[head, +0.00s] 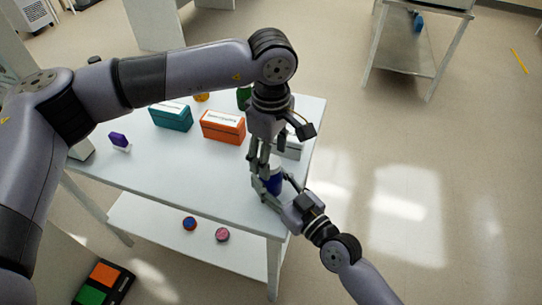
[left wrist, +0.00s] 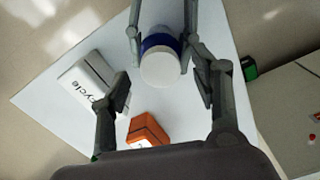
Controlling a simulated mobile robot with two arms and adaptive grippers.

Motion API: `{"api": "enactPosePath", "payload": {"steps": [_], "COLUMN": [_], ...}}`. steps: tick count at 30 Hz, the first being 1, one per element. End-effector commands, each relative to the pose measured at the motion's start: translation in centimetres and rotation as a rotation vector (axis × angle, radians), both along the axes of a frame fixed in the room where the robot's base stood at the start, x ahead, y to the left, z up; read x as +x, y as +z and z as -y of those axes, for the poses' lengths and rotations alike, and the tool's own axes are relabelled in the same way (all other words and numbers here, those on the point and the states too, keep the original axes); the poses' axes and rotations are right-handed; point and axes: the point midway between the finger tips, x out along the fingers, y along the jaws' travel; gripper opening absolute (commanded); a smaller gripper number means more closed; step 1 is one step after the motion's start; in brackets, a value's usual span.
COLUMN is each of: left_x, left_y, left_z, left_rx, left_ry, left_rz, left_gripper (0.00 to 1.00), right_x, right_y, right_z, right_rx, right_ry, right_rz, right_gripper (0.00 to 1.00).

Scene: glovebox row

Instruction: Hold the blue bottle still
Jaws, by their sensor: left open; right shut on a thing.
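The blue bottle (head: 274,184) stands near the right front end of the white table (head: 180,178). In the left wrist view the bottle (left wrist: 158,41) shows a white cap and a blue body. My right gripper (head: 274,193) is shut on it, with one finger on each side. My left gripper (head: 262,168) points down just above the bottle and hides part of it in the head view. In the left wrist view its fingers (left wrist: 160,82) are open and apart, with the cap showing between and beyond them. I cannot tell whether they touch it.
A white box (left wrist: 84,84), an orange box (head: 223,127) and a teal box (head: 171,116) stand farther back on the table. A purple item (head: 119,140) is at the left. Front table surface is clear.

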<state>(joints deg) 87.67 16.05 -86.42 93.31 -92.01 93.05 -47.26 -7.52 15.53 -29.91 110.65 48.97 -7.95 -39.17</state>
Motion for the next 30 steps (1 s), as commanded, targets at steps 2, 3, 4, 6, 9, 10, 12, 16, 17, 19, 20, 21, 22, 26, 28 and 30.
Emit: {"api": "enactPosePath", "payload": {"steps": [2,3,4,6,9,10,12,16,17,19,20,21,22,26,28,30], "left_x": [0.1,0.1,0.1,0.1,0.1,0.1,0.1,0.1,0.1,0.0,0.0,0.0,0.0,0.0,0.0,0.0], "left_y": [1.6,2.4,3.1,4.7,6.7,7.3,8.5,9.9,10.1,10.5,10.5,10.6,10.6,10.6,10.6,10.6], "left_z": [0.0,0.1,0.1,0.1,0.1,0.1,0.0,0.0,0.0,0.0,0.0,0.0,0.0,0.0,0.0,0.0], "left_rx": [-0.001,-0.002,-0.003,-0.001,-0.001,-0.002,-0.001,0.001,0.0,-0.001,-0.001,-0.001,-0.001,-0.001,-0.001,-0.001], "left_ry": [0.0,0.0,0.0,0.0,0.0,0.0,0.0,0.001,0.001,0.0,0.0,0.0,0.0,0.0,-0.001,-0.001], "left_rz": [0.005,0.005,0.006,0.005,0.004,0.005,0.003,0.003,0.002,0.001,0.001,0.001,0.001,0.001,0.001,0.001], "left_gripper": [0.57,0.57,0.57,0.57,0.57,0.57,0.57,0.57,0.57,0.57,0.57,0.57,0.57,0.57,0.57,0.57], "right_x": [0.0,0.0,0.0,0.0,0.0,0.0,0.0,0.0,0.0,0.0,0.0,0.0,0.0,0.0,0.0,0.0], "right_y": [0.0,0.0,0.0,0.0,0.0,0.0,0.0,0.0,0.0,0.0,0.0,0.0,0.0,0.0,0.0,0.0], "right_z": [0.0,0.0,0.0,0.0,0.0,0.0,0.0,0.0,0.0,0.0,0.0,0.0,0.0,0.0,0.0,0.0], "right_rx": [-0.001,-0.001,-0.001,-0.001,-0.001,-0.001,-0.001,-0.001,-0.001,-0.001,-0.001,-0.001,-0.001,-0.001,-0.001,-0.001], "right_ry": [0.0,0.0,0.0,0.0,0.0,0.0,0.0,0.0,0.0,0.0,0.0,0.0,0.0,0.0,0.0,0.0], "right_rz": [-0.001,-0.001,-0.001,-0.001,-0.001,-0.001,-0.001,-0.001,-0.001,-0.001,-0.001,-0.001,-0.001,-0.001,-0.001,-0.001], "right_gripper": [0.0,0.0,0.0,0.0,0.0,0.0,0.0,0.0,0.0,0.0,0.0,0.0,0.0,0.0,0.45,0.49]}}
